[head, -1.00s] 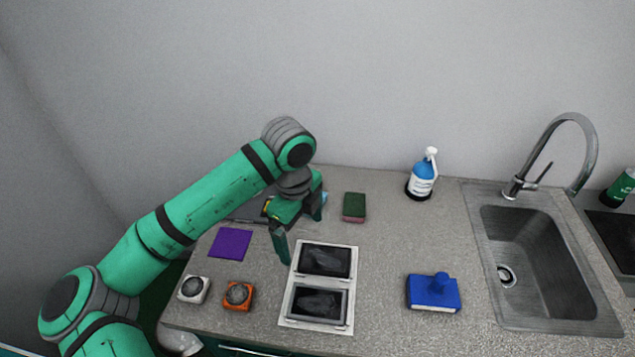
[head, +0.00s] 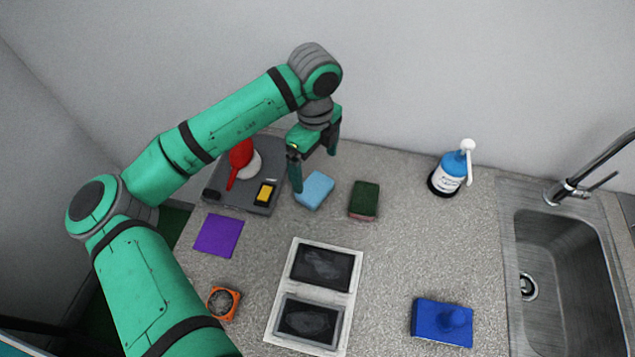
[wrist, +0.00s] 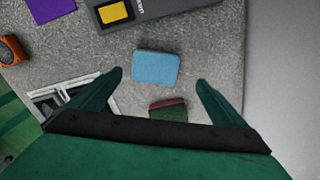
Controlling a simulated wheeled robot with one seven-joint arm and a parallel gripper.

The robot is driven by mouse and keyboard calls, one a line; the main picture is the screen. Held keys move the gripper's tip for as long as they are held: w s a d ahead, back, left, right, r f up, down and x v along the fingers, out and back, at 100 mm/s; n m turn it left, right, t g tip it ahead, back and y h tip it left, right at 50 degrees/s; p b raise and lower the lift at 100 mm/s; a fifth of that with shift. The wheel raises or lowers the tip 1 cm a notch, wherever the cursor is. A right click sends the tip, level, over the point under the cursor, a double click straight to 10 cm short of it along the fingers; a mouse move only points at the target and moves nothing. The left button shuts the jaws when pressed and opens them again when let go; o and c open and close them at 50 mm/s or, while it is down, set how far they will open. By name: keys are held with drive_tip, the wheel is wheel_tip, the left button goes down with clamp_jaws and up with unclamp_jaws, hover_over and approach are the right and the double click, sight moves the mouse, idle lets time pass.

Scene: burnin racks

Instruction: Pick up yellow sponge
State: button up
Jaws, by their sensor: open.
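My gripper (head: 315,169) is open and empty. It hangs above the light blue sponge (head: 315,191), to the right of the yellow block. In the wrist view the blue sponge (wrist: 156,67) lies between my open fingers (wrist: 160,78), and the yellow block lies beyond them.
A green sponge (head: 364,200) lies right of the blue one. A purple cloth (head: 218,235) and a white two-screen device (head: 317,267) lie in front. The counter's middle right is clear.

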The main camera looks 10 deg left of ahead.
sight(315, 187)
drive_tip(key=shift+s+f, duration=0.2)
drive_tip(key=shift+f, duration=0.4)
drive_tip(key=shift+s+f, duration=0.2)
drive_tip(key=shift+f, duration=0.35)
drive_tip(key=shift+s+a+f, duration=0.15)
drive_tip(key=shift+a+f, duration=0.05)
drive_tip(key=shift+f, duration=0.25)
drive_tip(key=shift+d+f, duration=0.2)
drive_tip(key=shift+f, duration=2.3)
drive_tip(key=c, duration=1.2)
drive_tip(key=shift+r, duration=0.1)
